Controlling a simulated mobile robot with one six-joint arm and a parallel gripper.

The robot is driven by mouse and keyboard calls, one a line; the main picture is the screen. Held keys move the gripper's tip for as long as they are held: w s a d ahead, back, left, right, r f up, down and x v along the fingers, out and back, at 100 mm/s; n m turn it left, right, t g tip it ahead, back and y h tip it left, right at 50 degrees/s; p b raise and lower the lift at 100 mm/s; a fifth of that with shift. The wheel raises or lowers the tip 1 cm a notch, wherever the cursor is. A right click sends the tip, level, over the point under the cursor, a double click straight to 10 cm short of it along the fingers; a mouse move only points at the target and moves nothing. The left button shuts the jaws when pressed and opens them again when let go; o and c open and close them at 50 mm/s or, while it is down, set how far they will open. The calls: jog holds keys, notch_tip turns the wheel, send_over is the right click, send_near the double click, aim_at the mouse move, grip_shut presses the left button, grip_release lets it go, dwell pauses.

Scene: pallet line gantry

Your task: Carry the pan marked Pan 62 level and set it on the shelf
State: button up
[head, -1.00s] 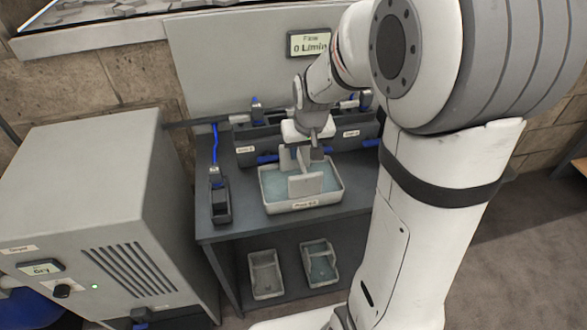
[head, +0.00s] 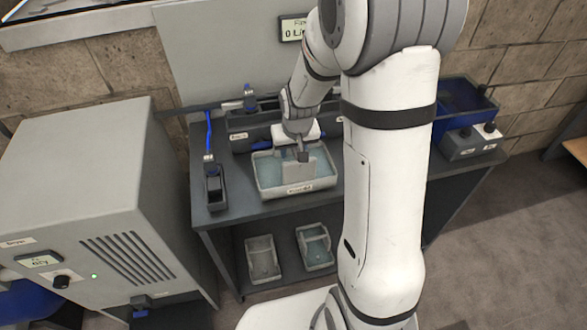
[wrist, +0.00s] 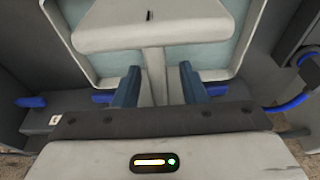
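A pale pan (head: 265,186) with bluish liquid in it rests on the dark bench top (head: 228,212). Its front label is too small to read surely as Pan 62. An upright pale handle plate (head: 296,170) stands in its middle. My gripper (head: 302,155) is over the pan at the handle. In the wrist view, the two blue fingers of my gripper (wrist: 161,85) are apart on either side of the narrow handle stem (wrist: 154,75). A gap shows at the right finger; contact at the left is unclear. The lower shelf (head: 285,279) is under the bench top.
Two smaller pans stand on the lower shelf, a left one (head: 262,259) and a right one (head: 314,247) with bluish liquid. A black holder (head: 215,188) is left of the large pan. A grey cabinet (head: 85,190) stands left, a blue tank (head: 466,105) right.

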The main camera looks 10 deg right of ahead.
jog(key=shift+f+b, duration=0.25)
jog(key=shift+b, duration=0.05)
jog(key=shift+c, duration=0.4)
grip_shut()
dwell(0.3)
jog(key=shift+r, duration=0.1)
dwell(0.9)
